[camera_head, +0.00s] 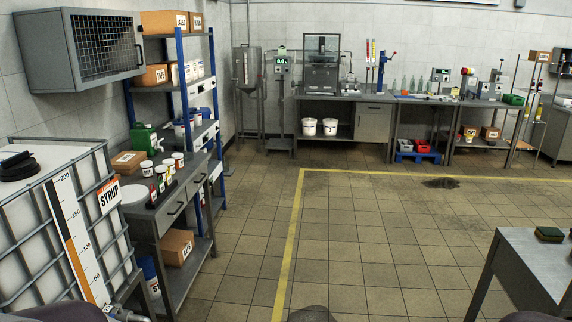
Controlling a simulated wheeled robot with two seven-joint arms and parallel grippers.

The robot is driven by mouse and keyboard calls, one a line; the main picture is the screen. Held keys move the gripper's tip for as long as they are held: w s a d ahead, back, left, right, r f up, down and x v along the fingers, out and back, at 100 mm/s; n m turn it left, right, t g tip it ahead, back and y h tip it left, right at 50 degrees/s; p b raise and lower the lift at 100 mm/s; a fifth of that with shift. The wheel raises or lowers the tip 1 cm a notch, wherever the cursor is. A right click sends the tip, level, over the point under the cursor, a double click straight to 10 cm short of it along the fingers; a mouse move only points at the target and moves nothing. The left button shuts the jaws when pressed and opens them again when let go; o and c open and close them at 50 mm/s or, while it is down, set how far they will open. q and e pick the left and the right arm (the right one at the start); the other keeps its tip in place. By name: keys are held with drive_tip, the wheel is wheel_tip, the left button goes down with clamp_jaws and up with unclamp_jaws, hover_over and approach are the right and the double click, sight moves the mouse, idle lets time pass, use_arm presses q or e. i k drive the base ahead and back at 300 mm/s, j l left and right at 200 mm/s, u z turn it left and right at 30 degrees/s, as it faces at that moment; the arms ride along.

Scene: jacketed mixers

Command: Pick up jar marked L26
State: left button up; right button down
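Several small jars with white fronts stand on the grey side table at the left: one jar (147,168), another jar (161,173) and a further jar (179,160) beside it. Their labels are too small to read, so I cannot tell which one is marked L26. More white containers (182,128) stand on the blue-posted shelf behind. Neither of my grippers shows in the head view; only parts of my own body show at the bottom edge.
A caged syrup tank (108,195) stands at the near left, close to the side table (138,215). A grey table (530,262) stands at the near right. The tiled floor between is clear, with a yellow line (289,250) and a dark wet patch (440,183).

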sight(179, 163)
drive_tip(key=i+z, duration=0.15)
drive_tip(key=i, duration=2.5)
drive_tip(key=i+u, duration=0.3)
drive_tip(key=i, duration=0.2)
drive_tip(key=i+u, duration=0.3)
drive_tip(key=i, duration=0.15)
drive_tip(key=i+l+u, duration=0.25)
drive_tip(key=i, duration=0.25)
drive_tip(key=i+j+u, duration=0.15)
drive_tip(key=i, duration=0.3)
drive_tip(key=i+j+u, duration=0.2)
drive_tip(key=i, duration=0.3)
drive_tip(key=i+j+u, duration=0.15)
drive_tip(key=i, duration=0.35)
drive_tip(key=j, duration=0.1)
